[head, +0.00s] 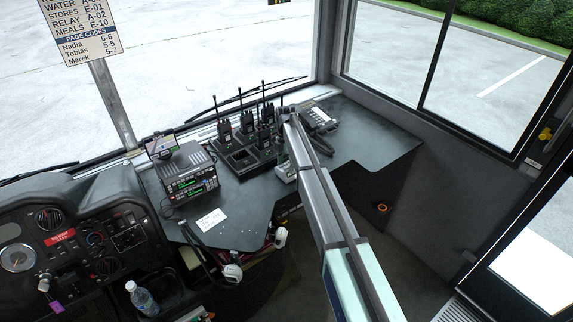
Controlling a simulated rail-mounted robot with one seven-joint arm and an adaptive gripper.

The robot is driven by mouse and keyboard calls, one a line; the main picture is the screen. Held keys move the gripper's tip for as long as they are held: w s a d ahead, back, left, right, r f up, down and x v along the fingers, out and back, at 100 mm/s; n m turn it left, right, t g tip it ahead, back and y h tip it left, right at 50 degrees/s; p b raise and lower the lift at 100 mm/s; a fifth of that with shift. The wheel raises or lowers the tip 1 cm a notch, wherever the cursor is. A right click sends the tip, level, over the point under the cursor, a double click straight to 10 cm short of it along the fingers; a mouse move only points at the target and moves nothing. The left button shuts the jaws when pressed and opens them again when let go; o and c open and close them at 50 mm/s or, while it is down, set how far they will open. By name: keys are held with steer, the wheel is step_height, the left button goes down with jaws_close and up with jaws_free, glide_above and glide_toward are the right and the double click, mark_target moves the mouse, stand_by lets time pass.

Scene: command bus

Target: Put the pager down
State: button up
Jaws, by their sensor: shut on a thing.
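My arm reaches in from the lower right to above the dark dashboard shelf (345,135). My gripper (285,173) is at its end, low over the shelf's front part, just right of the radio charger, and mostly hidden by my own arm. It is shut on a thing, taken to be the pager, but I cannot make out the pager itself. I cannot tell whether it touches the shelf.
Several handheld radios stand in a black charger (240,161). A radio unit (187,174) with green displays is left of it. A desk phone (318,118) is behind my arm. A white card (211,220) lies at the front left. The shelf's right part is clear.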

mark_target(286, 163)
steer(key=shift+f, duration=0.15)
steer(key=o, duration=1.4)
steer(key=r+b, duration=0.1)
steer(key=r, duration=0.3)
steer(key=w+r+b, duration=0.1)
steer(key=r, duration=0.3)
steer(key=w+r+b, duration=0.1)
steer(key=r+b, duration=0.1)
steer(key=r, duration=0.2)
steer(key=shift+a+r, duration=0.1)
steer(key=shift+a, duration=0.1)
